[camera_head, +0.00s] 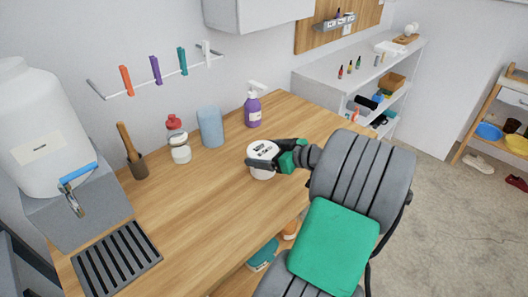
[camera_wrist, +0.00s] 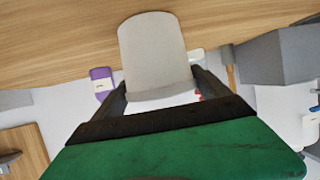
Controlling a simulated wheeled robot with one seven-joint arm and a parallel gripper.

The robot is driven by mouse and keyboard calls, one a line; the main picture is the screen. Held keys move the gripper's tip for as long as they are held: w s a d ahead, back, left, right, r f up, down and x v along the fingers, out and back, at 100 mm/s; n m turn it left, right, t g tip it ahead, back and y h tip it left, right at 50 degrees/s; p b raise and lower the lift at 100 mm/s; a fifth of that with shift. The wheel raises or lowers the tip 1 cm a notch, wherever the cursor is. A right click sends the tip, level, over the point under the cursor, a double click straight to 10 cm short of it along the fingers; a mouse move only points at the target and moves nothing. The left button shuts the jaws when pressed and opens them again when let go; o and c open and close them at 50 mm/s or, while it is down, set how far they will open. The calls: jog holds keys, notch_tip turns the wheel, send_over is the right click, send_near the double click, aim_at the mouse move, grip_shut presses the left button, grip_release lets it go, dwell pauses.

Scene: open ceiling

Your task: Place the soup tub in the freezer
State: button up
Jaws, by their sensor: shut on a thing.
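The soup tub (camera_head: 262,150) is white with dark lettering on its lid, in the middle of the head view over the wooden counter. My gripper (camera_head: 265,162) reaches it from the right and is shut on it, with the dark fingers at its sides. In the wrist view the tub (camera_wrist: 152,48) is a pale, plain shape between the two fingers of my gripper (camera_wrist: 160,82). I cannot tell whether its base touches the counter. I cannot make out a freezer in either view.
A large white dispenser (camera_head: 40,130) and drain rack (camera_head: 116,260) are at left. Open floor (camera_head: 450,230) lies at right.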

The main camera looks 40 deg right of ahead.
jog(key=o, duration=1.8)
jog(key=shift+c, duration=0.2)
